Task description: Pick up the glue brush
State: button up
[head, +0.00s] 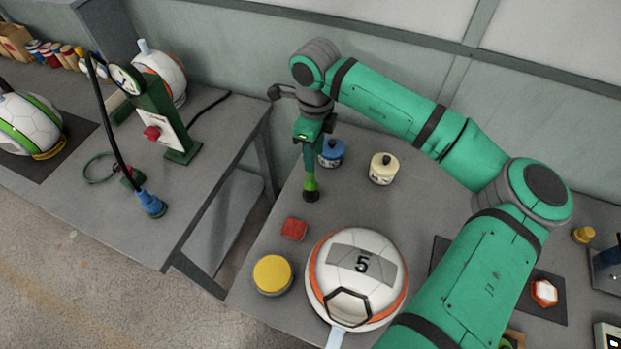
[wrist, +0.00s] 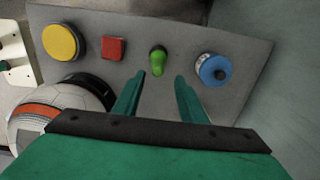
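The glue brush (head: 311,186) has a green handle and a dark lower end, and stands upright on the right-hand table in the head view. In the wrist view the brush (wrist: 157,61) shows its rounded green handle just beyond my fingertips, in line with the gap between them. My gripper (head: 309,166) points down from above at the brush. The wrist view shows my gripper (wrist: 158,80) open, with its two green fingers apart. I cannot tell whether the fingertips overlap the handle's top in height.
A blue-lidded jar (head: 331,152) stands close behind the brush, and a cream jar (head: 384,168) to its right. A red block (head: 294,229), a yellow-lidded jar (head: 272,274) and a ball (head: 360,282) lie nearer. A gap separates the left table (head: 90,205).

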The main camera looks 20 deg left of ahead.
send_over(311, 181)
jog(key=f, duration=0.3)
jog(key=w+f, duration=0.1)
jog(key=f, duration=0.1)
jog(key=shift+a, duration=0.25)
jog(key=shift+r, duration=0.1)
jog(key=shift+c, duration=0.3)
grip_shut()
